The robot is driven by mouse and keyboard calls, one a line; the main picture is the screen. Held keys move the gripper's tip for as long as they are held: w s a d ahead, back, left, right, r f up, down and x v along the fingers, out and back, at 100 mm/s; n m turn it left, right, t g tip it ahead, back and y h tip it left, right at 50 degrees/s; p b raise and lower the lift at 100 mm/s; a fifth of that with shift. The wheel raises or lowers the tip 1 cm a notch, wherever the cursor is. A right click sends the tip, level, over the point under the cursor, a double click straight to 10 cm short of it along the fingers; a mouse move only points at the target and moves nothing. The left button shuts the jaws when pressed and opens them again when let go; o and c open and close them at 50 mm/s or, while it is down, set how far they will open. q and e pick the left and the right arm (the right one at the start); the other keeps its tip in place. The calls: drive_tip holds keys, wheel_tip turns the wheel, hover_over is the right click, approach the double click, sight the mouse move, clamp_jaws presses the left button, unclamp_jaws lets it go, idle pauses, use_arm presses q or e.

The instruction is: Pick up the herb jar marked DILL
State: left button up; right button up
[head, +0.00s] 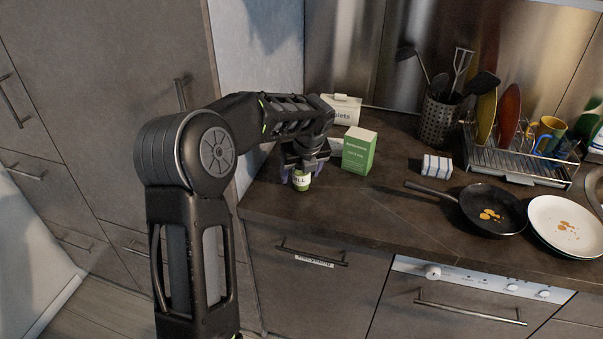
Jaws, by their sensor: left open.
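The herb jar (301,182) stands upright on the dark countertop near its left end. I cannot tell whether the fingers touch the jar. My right gripper is not in view.
A green and white box (359,151) stands just right of the jar. A white box (347,109) is behind. Counter (380,212) is clear in front.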

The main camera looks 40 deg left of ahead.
use_arm(q)
drive_tip(key=shift+c, duration=0.6)
clamp_jaws()
